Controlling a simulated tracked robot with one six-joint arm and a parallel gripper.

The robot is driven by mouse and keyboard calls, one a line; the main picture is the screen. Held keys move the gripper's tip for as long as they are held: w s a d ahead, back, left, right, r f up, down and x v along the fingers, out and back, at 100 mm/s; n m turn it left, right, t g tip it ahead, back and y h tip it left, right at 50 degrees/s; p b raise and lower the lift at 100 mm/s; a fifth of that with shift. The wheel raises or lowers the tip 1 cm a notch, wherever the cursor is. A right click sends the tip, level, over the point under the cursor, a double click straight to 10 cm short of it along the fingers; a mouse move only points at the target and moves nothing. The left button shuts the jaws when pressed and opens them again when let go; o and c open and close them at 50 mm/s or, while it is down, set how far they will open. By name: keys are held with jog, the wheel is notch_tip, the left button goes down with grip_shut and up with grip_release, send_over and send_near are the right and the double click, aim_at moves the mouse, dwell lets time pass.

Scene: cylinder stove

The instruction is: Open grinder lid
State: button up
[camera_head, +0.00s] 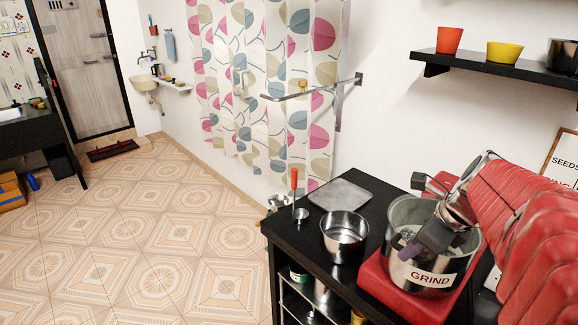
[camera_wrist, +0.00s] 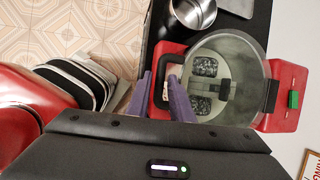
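The grinder has a red base (camera_wrist: 290,115) and a round steel drum labelled GRIND (camera_head: 432,278). A clear, see-through lid (camera_wrist: 232,62) appears to cover the drum, with dark textured blocks visible inside. A black handle (camera_wrist: 161,66) stands at the drum's left edge in the wrist view, and a black latch-like piece (camera_wrist: 272,95) at its right edge. My gripper (camera_wrist: 159,75) has its purple fingers apart, one on each side of the handle's near part. I cannot tell whether they touch it. In the head view my gripper (camera_head: 424,240) is over the drum's front.
A steel bowl (camera_head: 345,234) stands left of the grinder on the black counter (camera_head: 310,225). A flat grey plate (camera_head: 340,195) and a red-handled tool (camera_head: 295,190) are further back. A wall shelf (camera_head: 500,68) holds pots at upper right. Tiled floor lies open at left.

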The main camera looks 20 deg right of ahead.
jog(key=shift+c, duration=0.7)
grip_shut()
